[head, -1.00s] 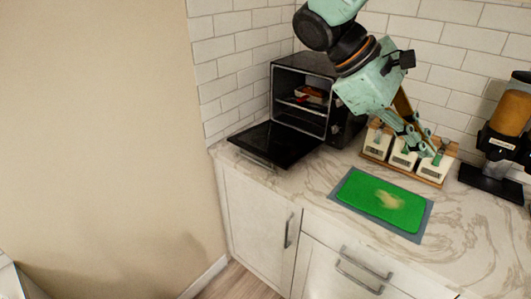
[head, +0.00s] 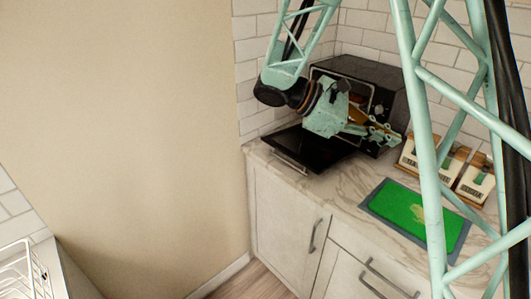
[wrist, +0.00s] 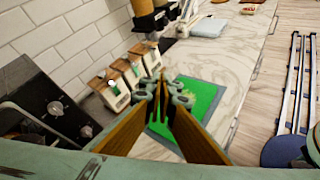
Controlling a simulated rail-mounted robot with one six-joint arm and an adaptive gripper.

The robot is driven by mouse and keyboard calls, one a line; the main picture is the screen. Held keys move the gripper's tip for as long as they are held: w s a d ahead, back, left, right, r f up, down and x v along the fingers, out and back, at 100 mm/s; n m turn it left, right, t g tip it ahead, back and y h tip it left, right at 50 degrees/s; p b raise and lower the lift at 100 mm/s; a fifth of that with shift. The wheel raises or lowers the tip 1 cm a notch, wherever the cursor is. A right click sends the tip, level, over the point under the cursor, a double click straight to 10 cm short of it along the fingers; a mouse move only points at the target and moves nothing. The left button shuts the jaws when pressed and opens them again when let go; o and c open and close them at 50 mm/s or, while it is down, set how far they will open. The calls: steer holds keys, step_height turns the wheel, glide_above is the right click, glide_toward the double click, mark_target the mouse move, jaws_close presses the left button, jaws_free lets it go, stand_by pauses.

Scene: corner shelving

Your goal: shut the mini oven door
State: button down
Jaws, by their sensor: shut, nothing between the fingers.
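The black mini oven (head: 385,78) stands in the counter corner. Its door (head: 300,147) hangs fully open, lying nearly flat over the counter towards the front left. My gripper (head: 392,138) is in front of the oven's right side, above the open door's right end, with its fingers pointing right. In the wrist view my gripper (wrist: 165,82) is shut and empty, fingertips together. The oven's front with its knobs (wrist: 55,108) shows at the left of the wrist view. My wrist hides much of the oven's opening in the head view.
White containers with wooden lids (head: 475,178) stand right of the oven. A green board (head: 415,212) on a grey mat lies on the marble counter. A dispenser (wrist: 145,15) stands farther along the counter. A beige wall (head: 150,120) bounds the left.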

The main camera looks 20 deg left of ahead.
steer(key=w+a+f+n+t, duration=0.2)
steer(key=a+f, duration=0.1)
steer(key=a, duration=0.4)
steer(key=w+a+f+n+t, duration=0.2)
steer(key=w+a+f, duration=0.1)
steer(key=a, duration=0.4)
steer(key=w+a+f+n+t, duration=0.2)
steer(key=w+a+f, duration=0.1)
steer(key=a, duration=0.4)
steer(key=shift+a+f+n+h, duration=0.3)
steer(key=shift+f+h, duration=0.1)
steer(key=shift+f, duration=0.35)
steer(key=a+f+n+t+y, duration=0.1)
steer(key=a+f+n+t, duration=0.1)
steer(key=a+f, duration=0.3)
steer(key=a+f+n+t+y, duration=0.1)
steer(key=a+f+n+t, duration=0.1)
steer(key=a, duration=0.5)
steer(key=n+t+y, duration=0.2)
steer(key=n+t, duration=0.1)
steer(key=t, duration=0.1)
glide_toward(265, 157)
step_height(265, 157, up, 3)
steer(key=shift+s, duration=0.1)
steer(key=shift+b+x, duration=0.8)
steer(key=shift+x, duration=4.2)
steer(key=shift+f, duration=0.1)
steer(key=shift+r, duration=0.2)
